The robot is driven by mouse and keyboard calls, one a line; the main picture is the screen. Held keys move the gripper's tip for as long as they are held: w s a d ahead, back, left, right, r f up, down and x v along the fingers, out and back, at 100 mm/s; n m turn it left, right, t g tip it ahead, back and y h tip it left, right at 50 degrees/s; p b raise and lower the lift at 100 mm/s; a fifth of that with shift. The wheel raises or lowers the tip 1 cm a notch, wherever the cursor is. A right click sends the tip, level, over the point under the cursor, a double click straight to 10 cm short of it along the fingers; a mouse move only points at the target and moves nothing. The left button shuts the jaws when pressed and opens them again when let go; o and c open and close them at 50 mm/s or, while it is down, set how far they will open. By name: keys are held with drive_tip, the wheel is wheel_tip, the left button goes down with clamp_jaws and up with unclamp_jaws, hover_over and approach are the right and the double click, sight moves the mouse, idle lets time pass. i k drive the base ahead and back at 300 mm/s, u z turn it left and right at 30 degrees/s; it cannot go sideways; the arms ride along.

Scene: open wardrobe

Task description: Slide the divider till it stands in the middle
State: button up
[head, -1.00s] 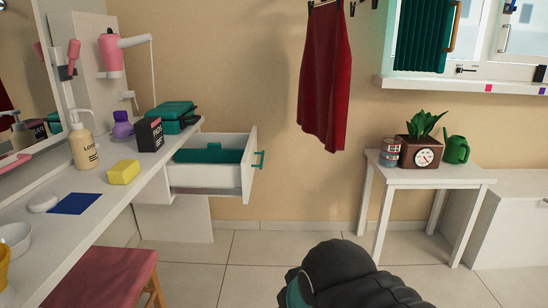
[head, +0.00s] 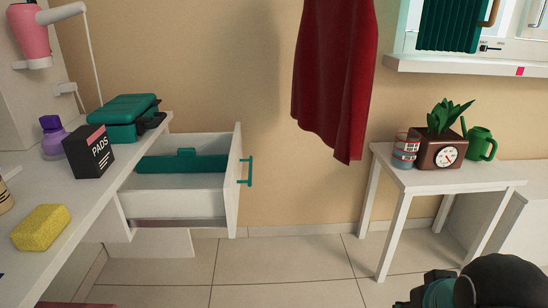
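A teal divider (head: 182,164) with a small raised tab on top stands in the open white drawer (head: 232,185). It runs left to right across the drawer, nearer the far side wall than the near one. A bare strip of drawer floor shows in front of it. The drawer has a teal handle (head: 247,171) on its front. My gripper's fingers are not in view; only a dark, rounded part of my arm with a teal piece shows at the bottom right, well apart from the drawer.
On the white counter (head: 95,190) stand a teal case (head: 128,110), a black PADS box (head: 89,151), a purple bottle (head: 54,138) and a yellow sponge (head: 41,227). A small white table (head: 430,180) with a plant stands right. Floor between is clear.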

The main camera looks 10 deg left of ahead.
sight(186, 161)
drive_tip(key=i, duration=0.65)
drive_tip(key=u, duration=0.8)
drive_tip(key=i, duration=0.55)
drive_tip(key=u, duration=0.65)
